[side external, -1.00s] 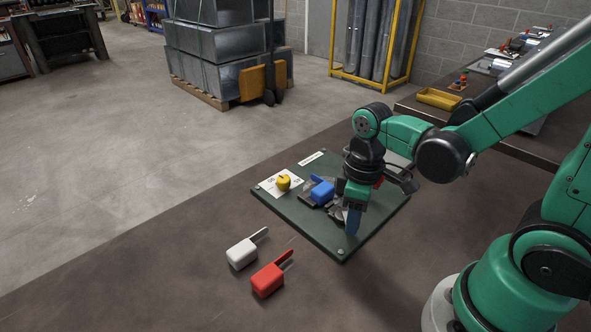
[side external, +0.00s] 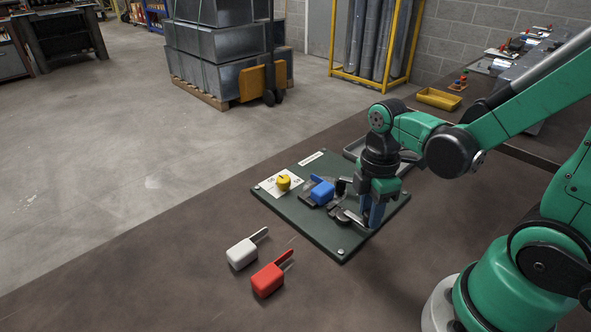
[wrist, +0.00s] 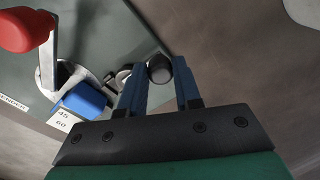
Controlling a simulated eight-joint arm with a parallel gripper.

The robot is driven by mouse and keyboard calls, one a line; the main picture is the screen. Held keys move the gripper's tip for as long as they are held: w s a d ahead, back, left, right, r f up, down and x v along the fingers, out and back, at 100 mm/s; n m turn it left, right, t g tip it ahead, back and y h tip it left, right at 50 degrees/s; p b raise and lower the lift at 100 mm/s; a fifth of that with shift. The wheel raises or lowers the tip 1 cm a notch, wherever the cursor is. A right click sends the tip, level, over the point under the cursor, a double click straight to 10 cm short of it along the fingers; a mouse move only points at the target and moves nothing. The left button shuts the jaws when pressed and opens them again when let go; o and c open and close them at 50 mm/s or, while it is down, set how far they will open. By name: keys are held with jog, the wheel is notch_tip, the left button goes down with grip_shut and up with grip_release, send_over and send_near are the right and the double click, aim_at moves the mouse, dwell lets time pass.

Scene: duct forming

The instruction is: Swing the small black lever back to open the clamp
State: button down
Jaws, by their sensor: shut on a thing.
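My gripper (side external: 374,214) points down over the right part of the dark green board (side external: 340,247). In the wrist view its blue fingers (wrist: 160,82) are shut on the rounded black end of the small lever (wrist: 159,68). The grey metal clamp (side external: 345,216) sits on the board just left of my fingers. The lever is mostly hidden by the fingers in the side view. A blue block (side external: 322,192) sits beside the clamp, and it also shows in the wrist view (wrist: 84,100).
A yellow knob (side external: 283,183) stands on a white label at the board's left. A larger red-ended handle (wrist: 27,30) rises over the board in the wrist view. White (side external: 242,254) and red (side external: 268,280) handled blocks lie on the table in front. The table's left is clear.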

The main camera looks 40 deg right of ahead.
aim_at(361, 223)
jog(key=shift+d, duration=0.1)
dwell(0.3)
jog(key=c, duration=0.6)
grip_release()
jog(key=shift+w+r, duration=0.1)
jog(key=shift+r, duration=2.7)
jog(key=shift+w+a+r+m+t, duration=0.1)
jog(key=shift+w+a+m+t, duration=0.1)
jog(key=shift+m+t, duration=0.25)
jog(key=shift+w+a+r+m+t, duration=0.1)
jog(key=shift+w+m+t, duration=0.15)
jog(key=shift+m, duration=0.4)
jog(key=shift+w+a+r+m+t, duration=0.55)
jog(key=shift+m+t, duration=0.5)
jog(key=shift+m, duration=0.7)
jog(key=shift+w+a+r+m+t, duration=0.55)
jog(key=shift+m+t, duration=0.55)
jog(key=shift+m, duration=0.6)
jog(key=shift+w+a+r+m+t, duration=0.5)
jog(key=shift+m+t, duration=0.55)
jog(key=shift+m, duration=0.7)
